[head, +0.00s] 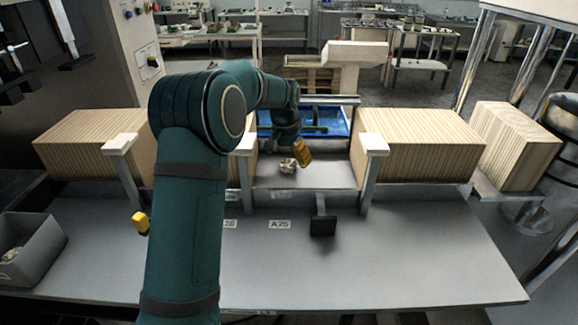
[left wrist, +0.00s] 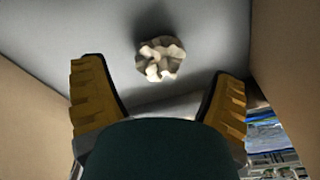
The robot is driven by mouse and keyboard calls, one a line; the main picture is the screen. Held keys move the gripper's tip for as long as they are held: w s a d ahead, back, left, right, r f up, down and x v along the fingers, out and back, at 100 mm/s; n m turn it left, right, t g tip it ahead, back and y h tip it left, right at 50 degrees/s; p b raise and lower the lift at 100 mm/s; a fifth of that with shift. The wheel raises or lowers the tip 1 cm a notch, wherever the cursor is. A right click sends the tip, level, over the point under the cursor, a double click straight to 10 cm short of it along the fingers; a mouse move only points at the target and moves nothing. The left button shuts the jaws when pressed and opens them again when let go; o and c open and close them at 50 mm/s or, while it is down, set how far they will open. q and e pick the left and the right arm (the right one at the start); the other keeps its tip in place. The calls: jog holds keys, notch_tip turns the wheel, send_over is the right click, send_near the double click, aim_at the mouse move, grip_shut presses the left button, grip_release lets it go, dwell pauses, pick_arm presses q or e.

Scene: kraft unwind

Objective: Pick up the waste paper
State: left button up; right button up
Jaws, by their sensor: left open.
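The waste paper (head: 288,165) is a small crumpled, whitish ball. It lies on the grey surface of the bay between the wooden stacks. In the left wrist view the waste paper (left wrist: 160,59) shows ahead of and between the fingertips, apart from both. My left gripper (head: 302,154) has yellow fingers and hangs just above and beside the paper in the head view. In the left wrist view the left gripper (left wrist: 160,88) is open with nothing between its fingers. My right gripper is not clearly in view.
Striped stacks stand left (head: 95,145) and right (head: 420,145) of the bay, with upright posts at its sides. A blue tray (head: 330,120) lies behind it. A grey bin (head: 32,248) is at the far left. The front table (head: 400,260) is mostly clear.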

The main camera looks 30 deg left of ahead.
pick_arm(q)
jog(key=shift+w+f, duration=0.2)
jog(key=shift+f, duration=1.25)
jog(key=shift+c, duration=0.4)
jog(key=c, duration=0.8)
jog(key=shift+r, duration=0.1)
